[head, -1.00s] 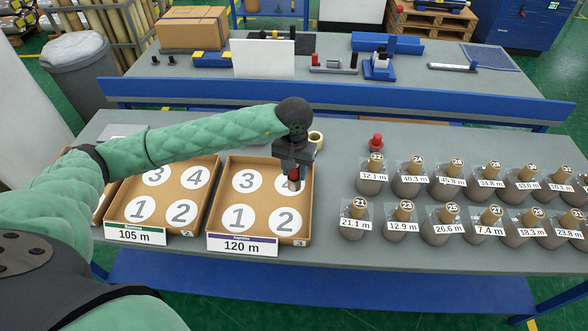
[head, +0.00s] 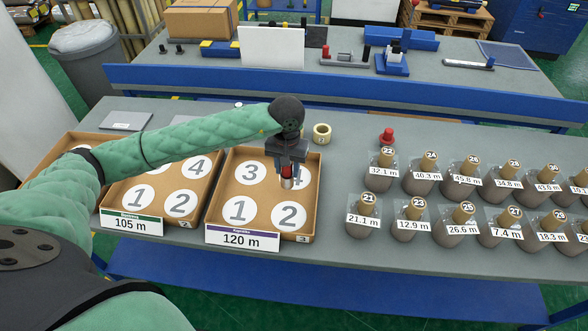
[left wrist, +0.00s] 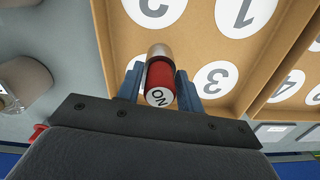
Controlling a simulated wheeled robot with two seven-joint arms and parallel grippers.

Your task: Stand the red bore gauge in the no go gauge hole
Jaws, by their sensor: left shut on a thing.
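My left gripper (head: 287,172) is shut on the red bore gauge (head: 288,172), which has a red end and a bare metal end. A block with a red peg and a black peg (head: 345,61) stands on the far table. I cannot make out the no go gauge hole. My right gripper is not in view.
The 105 m tray (head: 103,205) lies left. Several labelled wrapped rolls (head: 410,217) fill the right side. A blue rail (head: 330,96) runs between the tables.

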